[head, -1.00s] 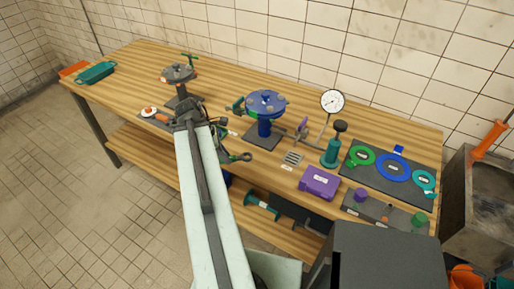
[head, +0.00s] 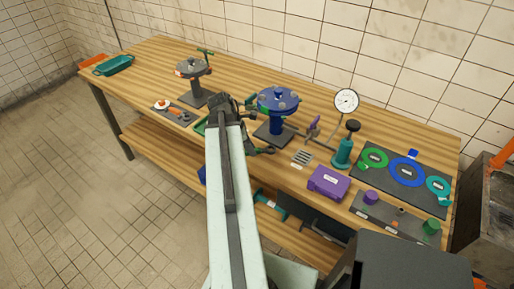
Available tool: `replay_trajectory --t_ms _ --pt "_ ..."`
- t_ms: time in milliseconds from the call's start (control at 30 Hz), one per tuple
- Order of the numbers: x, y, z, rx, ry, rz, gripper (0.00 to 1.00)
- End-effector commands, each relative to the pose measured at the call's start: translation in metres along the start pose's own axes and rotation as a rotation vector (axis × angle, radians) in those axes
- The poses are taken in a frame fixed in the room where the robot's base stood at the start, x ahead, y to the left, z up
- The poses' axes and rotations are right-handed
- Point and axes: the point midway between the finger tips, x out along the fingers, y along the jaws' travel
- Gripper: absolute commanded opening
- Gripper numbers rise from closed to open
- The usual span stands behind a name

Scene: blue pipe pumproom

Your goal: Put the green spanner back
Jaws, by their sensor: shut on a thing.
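My gripper (head: 236,103) is at the far end of my pale arm, above the bench, left of the blue flanged stand (head: 278,101). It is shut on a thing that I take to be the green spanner. My gripper and arm hide most of it, so I cannot tell how it sits in the jaws. A dark green hooked piece (head: 262,150) shows right of my arm, near the bench's front edge; I cannot tell whether it belongs to the spanner. A green edge (head: 200,126) shows just left of my arm.
A grey valve stand (head: 193,68) with a green T-handle is behind to the left. A gauge (head: 346,101), a teal bottle jack (head: 345,150), a purple box (head: 328,182) and a dark mat with rings (head: 405,172) are to the right.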

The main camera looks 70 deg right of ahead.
Motion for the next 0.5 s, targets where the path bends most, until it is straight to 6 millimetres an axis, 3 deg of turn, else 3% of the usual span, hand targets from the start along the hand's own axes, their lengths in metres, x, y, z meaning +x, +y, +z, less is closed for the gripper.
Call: replay_trajectory --t_ms 33,67,433,467,500 --pt "0.021 0.0 -0.004 0.007 -0.001 -0.003 0.0" --pt "0.024 0.0 -0.002 0.011 -0.001 -0.005 0.0" --pt "0.027 -0.001 0.006 0.024 -0.001 -0.011 0.0" --pt "0.027 -0.001 0.006 0.024 0.0 -0.011 0.24" --pt "0.026 -0.001 0.007 0.024 0.0 -0.011 0.35"
